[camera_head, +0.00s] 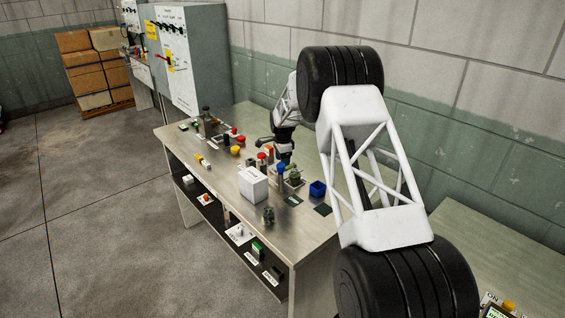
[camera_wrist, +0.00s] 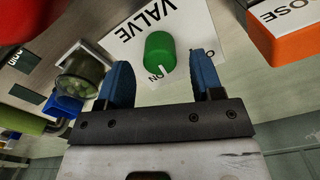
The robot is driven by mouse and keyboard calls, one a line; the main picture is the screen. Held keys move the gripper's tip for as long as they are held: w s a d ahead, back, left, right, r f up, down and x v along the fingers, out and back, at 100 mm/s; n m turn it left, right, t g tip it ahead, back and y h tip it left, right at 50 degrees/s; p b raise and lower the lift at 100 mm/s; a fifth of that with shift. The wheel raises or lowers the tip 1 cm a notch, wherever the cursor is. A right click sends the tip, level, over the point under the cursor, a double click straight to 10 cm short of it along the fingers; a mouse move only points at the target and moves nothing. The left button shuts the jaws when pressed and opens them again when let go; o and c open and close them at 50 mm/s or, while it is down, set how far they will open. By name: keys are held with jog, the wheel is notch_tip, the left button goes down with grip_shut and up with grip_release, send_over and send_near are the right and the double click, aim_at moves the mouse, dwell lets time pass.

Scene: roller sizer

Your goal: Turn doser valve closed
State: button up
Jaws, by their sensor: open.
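In the wrist view a green round knob (camera_wrist: 159,50) stands on a white plate (camera_wrist: 190,25) lettered "VALVE". A white line on the knob's lower edge lies by letters that look like "ON". My gripper (camera_wrist: 164,72) is open. Its two blue fingers lie left and right of the knob, slightly nearer the camera, with clear gaps on both sides and nothing held. In the head view my arm reaches down over the bench (camera_head: 222,188); the green knob cannot be made out there.
In the wrist view an orange block (camera_wrist: 296,42) with a label ending in "OSE" is at the right. A glassy green round part (camera_wrist: 82,72) sits just left of the left finger. A red part (camera_wrist: 28,15) fills the upper left. A white box (camera_head: 253,185) stands on the bench.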

jog(key=shift+r, duration=3.35)
jog(key=n, duration=0.6)
jog(key=shift+f, duration=0.4)
jog(key=n, duration=0.6)
jog(key=shift+f, duration=0.25)
jog(key=shift+f, duration=0.15)
jog(key=shift+f, duration=3.75)
jog(key=c, duration=0.9)
